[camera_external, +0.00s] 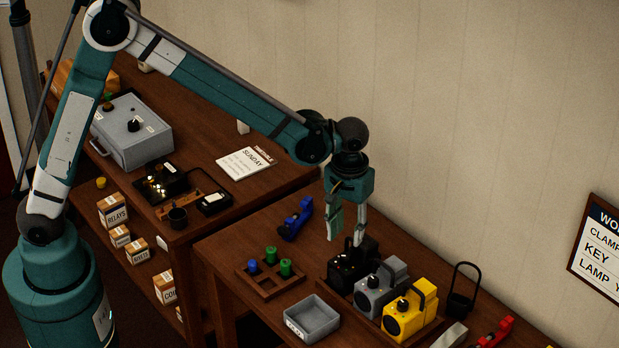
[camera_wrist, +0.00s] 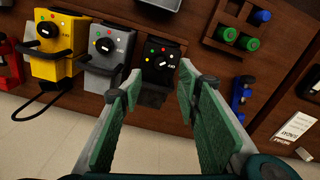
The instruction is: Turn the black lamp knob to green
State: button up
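The black lamp (camera_external: 347,268) stands at the left end of a row of three lamps on the right-hand table. In the wrist view the black lamp (camera_wrist: 162,50) lies beyond my fingertips, with a round black knob (camera_wrist: 158,62) on its face and small coloured dots around it. Where the knob points is too small to tell surely. My gripper (camera_external: 347,238) points down just above the black lamp. In the wrist view my gripper (camera_wrist: 160,78) is open, its two green-padded fingers wide apart with nothing between them. I cannot see contact with the knob.
A grey lamp (camera_external: 376,290) and a yellow lamp (camera_external: 405,315) stand close to the right of the black one. A black wire-handled holder (camera_external: 461,302) is behind them. A grey tray (camera_external: 313,318), a wooden rack (camera_external: 262,285) and a blue clamp (camera_external: 297,220) lie left.

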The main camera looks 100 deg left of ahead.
aim_at(346, 256)
jog(key=shift+f, duration=0.15)
jog(key=shift+f, duration=3.75)
jog(key=shift+c, duration=0.5)
jog(key=c, duration=0.8)
